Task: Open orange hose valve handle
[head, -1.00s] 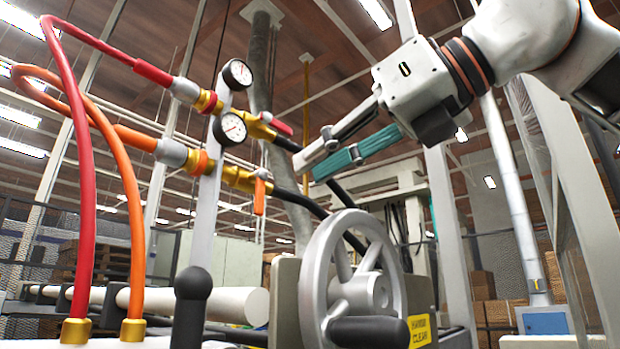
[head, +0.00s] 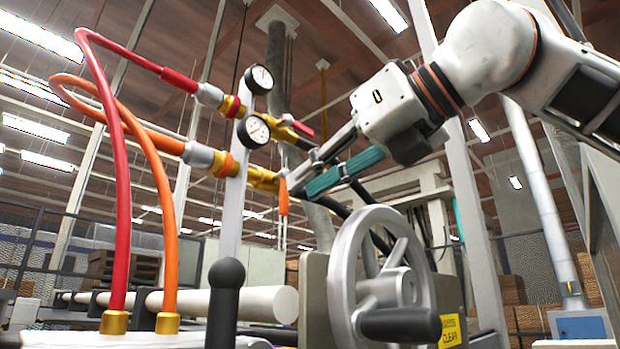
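The orange valve handle (head: 283,195) hangs down from the brass fitting of the lower, orange hose (head: 142,137), below the lower gauge. My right gripper (head: 300,184) comes in from the upper right. One grey finger and one teal-padded finger point down-left, with a gap between them. Their tips are just right of the handle and overlap its edge in the picture. I cannot tell whether they touch it. The gripper looks open, with nothing seen held in it. My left gripper is not in view.
A red hose (head: 120,170) with a red valve handle (head: 303,129) sits above. Two gauges (head: 254,130) are on a grey post. A large grey handwheel (head: 350,270) stands in front at lower right. A black-knobbed lever (head: 226,285) rises at bottom centre.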

